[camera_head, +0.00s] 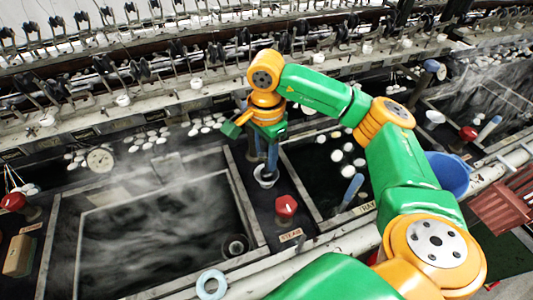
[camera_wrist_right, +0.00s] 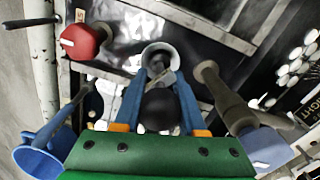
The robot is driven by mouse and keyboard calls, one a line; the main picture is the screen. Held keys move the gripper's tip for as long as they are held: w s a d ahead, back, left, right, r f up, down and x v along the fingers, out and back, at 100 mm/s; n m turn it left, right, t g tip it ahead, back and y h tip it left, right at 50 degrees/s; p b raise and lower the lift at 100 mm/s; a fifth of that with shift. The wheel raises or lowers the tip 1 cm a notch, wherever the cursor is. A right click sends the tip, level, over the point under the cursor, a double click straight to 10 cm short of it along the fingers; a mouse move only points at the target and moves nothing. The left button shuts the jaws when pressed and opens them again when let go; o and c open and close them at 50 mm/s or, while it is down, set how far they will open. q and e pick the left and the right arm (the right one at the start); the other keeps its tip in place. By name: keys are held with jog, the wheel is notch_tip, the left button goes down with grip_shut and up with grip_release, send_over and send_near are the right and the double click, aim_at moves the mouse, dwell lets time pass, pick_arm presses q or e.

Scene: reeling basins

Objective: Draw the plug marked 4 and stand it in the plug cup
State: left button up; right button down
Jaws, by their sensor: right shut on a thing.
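My right gripper (camera_head: 268,168) points down over a white cup (camera_head: 265,177) on the dark strip between two basins. In the right wrist view its blue fingers (camera_wrist_right: 160,76) are closed on a small greyish piece, apparently the plug (camera_wrist_right: 160,78), with a dark round part behind it. The cup's white rim (camera_wrist_right: 159,50) shows just beyond the fingertips. I cannot tell whether the plug is inside the cup or above it. No number 4 is readable. A round drain fitting (camera_head: 236,246) sits in the left basin's near right corner. My left gripper is not in view.
A red steam knob (camera_head: 286,206) stands close in front of the cup. The left basin (camera_head: 150,240) steams; the right one holds white cocoons (camera_head: 348,147).

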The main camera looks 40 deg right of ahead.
jog(key=shift+f, duration=0.25)
jog(key=shift+c, duration=2)
grip_release()
notch_tip(320, 180, up, 7)
jog(key=shift+r, duration=0.15)
